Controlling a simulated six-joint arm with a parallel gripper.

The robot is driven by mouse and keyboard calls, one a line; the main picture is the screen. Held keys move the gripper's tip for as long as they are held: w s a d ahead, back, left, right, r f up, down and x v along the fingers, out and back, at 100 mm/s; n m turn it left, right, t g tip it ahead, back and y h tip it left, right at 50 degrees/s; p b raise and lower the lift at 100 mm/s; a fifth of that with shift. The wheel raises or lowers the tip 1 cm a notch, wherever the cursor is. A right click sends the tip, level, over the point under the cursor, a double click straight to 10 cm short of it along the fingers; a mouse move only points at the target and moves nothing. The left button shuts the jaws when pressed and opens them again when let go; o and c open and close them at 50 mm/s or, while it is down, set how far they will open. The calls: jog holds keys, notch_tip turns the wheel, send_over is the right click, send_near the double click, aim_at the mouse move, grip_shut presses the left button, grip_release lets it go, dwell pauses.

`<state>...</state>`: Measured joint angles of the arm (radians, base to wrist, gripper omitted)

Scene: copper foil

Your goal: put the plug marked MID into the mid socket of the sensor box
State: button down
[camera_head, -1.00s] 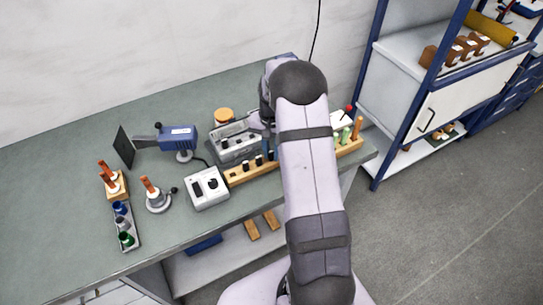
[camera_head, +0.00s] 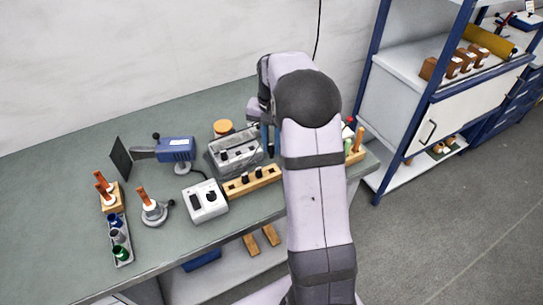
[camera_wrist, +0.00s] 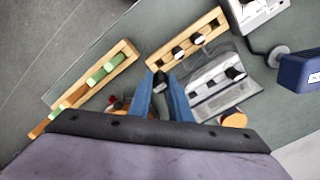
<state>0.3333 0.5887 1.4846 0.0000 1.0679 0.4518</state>
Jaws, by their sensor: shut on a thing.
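My gripper (camera_wrist: 160,92) is in the wrist view, with its two blue fingers shut on a small dark plug (camera_wrist: 161,79). Its marking cannot be read. In the head view the fingers (camera_head: 270,140) are beside the right end of the grey sensor box (camera_head: 226,143), largely hidden by my arm. The sensor box also shows in the wrist view (camera_wrist: 208,72), right of the fingers, with several dark fittings in a row on top. The held plug appears apart from the box.
A wooden rack (camera_head: 234,190) with two dark plugs stands before the box. It also shows in the wrist view (camera_wrist: 158,64). Another wooden rack (camera_wrist: 72,84) holds green pieces. A white switch box (camera_head: 207,209), a blue instrument (camera_head: 176,150) and an orange round item (camera_head: 222,127) stand nearby.

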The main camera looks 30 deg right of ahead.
jog(key=shift+r, duration=0.7)
jog(key=shift+w+a+r+p, duration=0.1)
jog(key=shift+a+r+p, duration=0.3)
jog(key=shift+p, duration=0.1)
jog(key=shift+n, duration=0.6)
jog(key=a+p, duration=0.1)
jog(key=a+f+p, duration=0.1)
jog(key=a+p, duration=0.1)
jog(key=a+f+p, duration=0.1)
jog(key=p, duration=0.1)
jog(key=shift+a+f, duration=0.15)
jog(key=shift+a, duration=0.15)
jog(key=w+a+n+p, duration=0.1)
jog(key=w+n, duration=0.3)
jog(key=w, duration=0.6)
jog(key=shift+a+r+n+p, duration=0.35)
jog(key=shift+n+p, duration=0.05)
jog(key=shift+p, duration=0.45)
jog(key=shift+w, duration=0.1)
jog(key=shift+f, duration=0.15)
